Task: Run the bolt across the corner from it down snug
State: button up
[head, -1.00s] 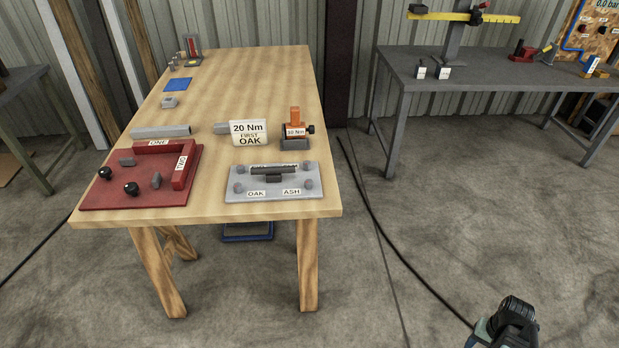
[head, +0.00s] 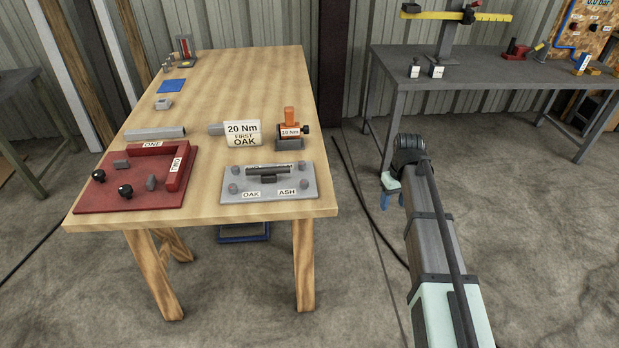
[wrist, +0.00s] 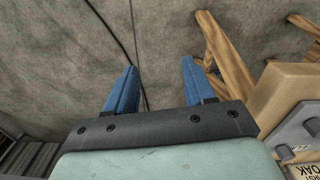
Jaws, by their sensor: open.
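A grey plate (head: 270,194) lies at the front right of the wooden table, with a bolt at each corner and a dark bar across its middle. The front left bolt (head: 234,188) is by the OAK label, the front right bolt (head: 304,184) by the ASH label. The back right bolt (head: 301,165) is diagonally opposite OAK. Labels at the back are mostly hidden by the bar. A white card (head: 242,133) reads "20 Nm FIRST OAK". My gripper (head: 390,197) is right of the table, apart from it; its blue fingers (wrist: 155,88) are open and empty in the wrist view.
An orange tool (head: 290,125) stands in a dark holder behind the plate. A red fixture (head: 120,202) with black knobs lies front left. A grey bench (head: 460,80) stands at the back right. Floor between table and bench is clear except for cables.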

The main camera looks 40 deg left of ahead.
jog(key=s+a+r+n, duration=0.35)
jog(key=a+r, duration=0.45)
jog(key=a, duration=0.6)
jog(key=n, duration=0.3)
send_near(304, 181)
jog(key=shift+m, duration=0.25)
notch_tip(304, 181, down, 8)
jog(key=shift+f, duration=0.2)
grip_shut()
jog(key=shift+m, duration=0.3)
